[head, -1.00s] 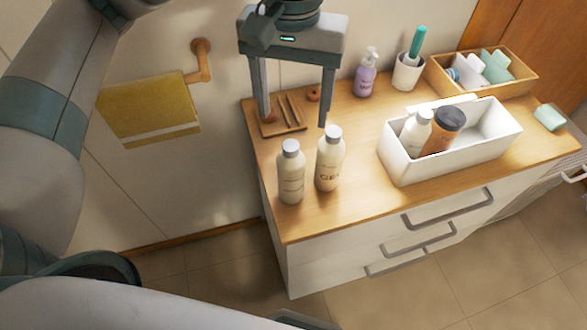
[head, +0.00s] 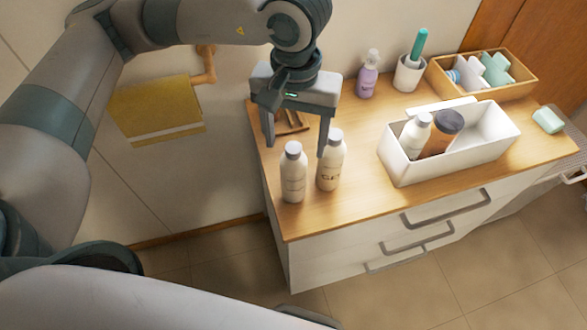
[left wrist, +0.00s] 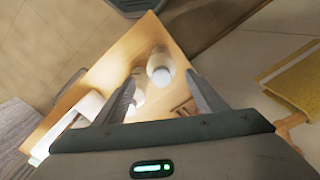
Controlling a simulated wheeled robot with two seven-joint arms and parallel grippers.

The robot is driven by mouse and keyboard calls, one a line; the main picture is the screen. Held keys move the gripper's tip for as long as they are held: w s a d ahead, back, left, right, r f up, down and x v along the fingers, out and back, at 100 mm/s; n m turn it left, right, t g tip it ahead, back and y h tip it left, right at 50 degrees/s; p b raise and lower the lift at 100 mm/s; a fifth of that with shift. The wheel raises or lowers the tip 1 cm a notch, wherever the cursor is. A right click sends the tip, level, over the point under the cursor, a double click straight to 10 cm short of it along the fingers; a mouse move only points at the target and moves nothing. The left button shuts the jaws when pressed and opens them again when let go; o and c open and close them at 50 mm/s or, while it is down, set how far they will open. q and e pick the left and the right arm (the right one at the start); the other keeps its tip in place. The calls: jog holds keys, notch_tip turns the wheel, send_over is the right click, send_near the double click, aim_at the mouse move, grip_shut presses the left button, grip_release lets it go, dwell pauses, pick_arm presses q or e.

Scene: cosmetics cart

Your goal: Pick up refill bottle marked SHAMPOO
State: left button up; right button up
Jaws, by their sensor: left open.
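Two white bottles with grey caps stand upright at the cart's front left corner, a left bottle (head: 292,178) and a right bottle (head: 330,168). Their labels are too small to read surely, so I cannot tell which is marked SHAMPOO. My left gripper (head: 295,152) is open and empty, fingers pointing down, just behind and above the two bottles. In the left wrist view, one bottle (left wrist: 160,66) shows between the fingertips (left wrist: 160,78), and the other bottle (left wrist: 138,94) is partly behind the left-hand finger. My right gripper is not in view.
A white bin (head: 465,152) holds another white bottle (head: 416,133) and an orange bottle (head: 440,137). Behind stand a purple pump bottle (head: 367,80), a cup (head: 408,74) and a wooden tray (head: 500,90). A yellow towel (head: 155,108) hangs left. The cart's front middle is clear.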

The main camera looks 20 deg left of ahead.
aim_at(294, 159)
pick_arm(q)
notch_tip(294, 159, down, 4)
jog(key=shift+r+p, duration=0.1)
jog(key=shift+p, duration=0.5)
jog(key=shift+f, duration=0.5)
jog(key=shift+s+a+f+p, duration=0.1)
jog(key=shift+f+p, duration=0.6)
jog(key=shift+p, duration=0.25)
notch_tip(294, 159, down, 3)
jog(key=shift+a+r+p, duration=0.1)
jog(key=shift+p, duration=0.65)
jog(key=shift+f, duration=0.5)
jog(key=c, duration=1.4)
